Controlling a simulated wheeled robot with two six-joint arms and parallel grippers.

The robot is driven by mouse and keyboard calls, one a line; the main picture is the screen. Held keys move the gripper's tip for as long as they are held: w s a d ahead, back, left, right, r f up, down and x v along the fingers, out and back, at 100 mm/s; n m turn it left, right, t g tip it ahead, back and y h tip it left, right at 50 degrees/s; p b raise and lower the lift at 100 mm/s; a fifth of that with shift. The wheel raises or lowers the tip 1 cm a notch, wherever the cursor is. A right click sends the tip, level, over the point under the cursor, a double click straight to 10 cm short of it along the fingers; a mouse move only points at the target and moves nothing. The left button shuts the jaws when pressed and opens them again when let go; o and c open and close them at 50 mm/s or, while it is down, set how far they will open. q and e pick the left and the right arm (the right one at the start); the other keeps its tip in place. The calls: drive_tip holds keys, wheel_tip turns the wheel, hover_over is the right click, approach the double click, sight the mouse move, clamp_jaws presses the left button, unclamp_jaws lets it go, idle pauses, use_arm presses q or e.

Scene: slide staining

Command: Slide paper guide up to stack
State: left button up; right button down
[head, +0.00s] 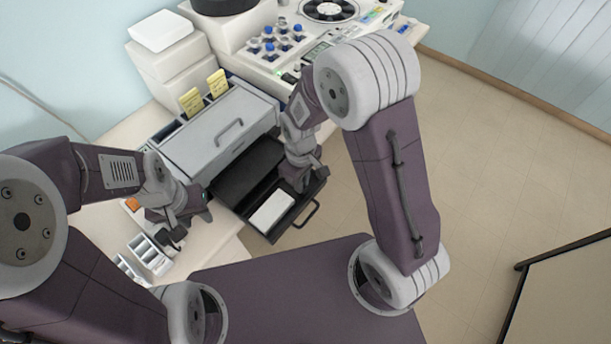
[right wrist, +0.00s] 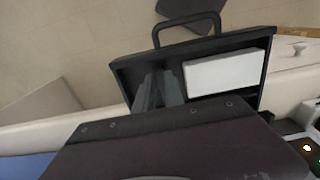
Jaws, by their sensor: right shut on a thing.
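The white paper stack (head: 271,210) lies in the pulled-out dark tray (head: 268,236) below the grey machine. It also shows in the right wrist view (right wrist: 227,71), at the right side of the tray. My right gripper (head: 300,182) reaches down into the tray beside the stack; its grey fingers (right wrist: 158,91) show to the left of the stack in the right wrist view. It is shut on the paper guide, which is mostly hidden by the fingers. Whether the guide touches the stack cannot be told. My left gripper (head: 185,228) is over the bench left of the tray; its jaws are unclear.
The grey machine (head: 218,128) with a front handle stands behind the tray. White slide holders (head: 150,254) lie on the bench near my left gripper. Blue-capped bottles (head: 272,46) and a round device (head: 329,9) stand at the back. Open floor lies to the right.

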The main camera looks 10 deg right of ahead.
drive_tip(key=shift+s+a, duration=0.2)
drive_tip(key=shift+a, duration=0.15)
drive_tip(key=c, duration=1.4)
unclamp_jaws()
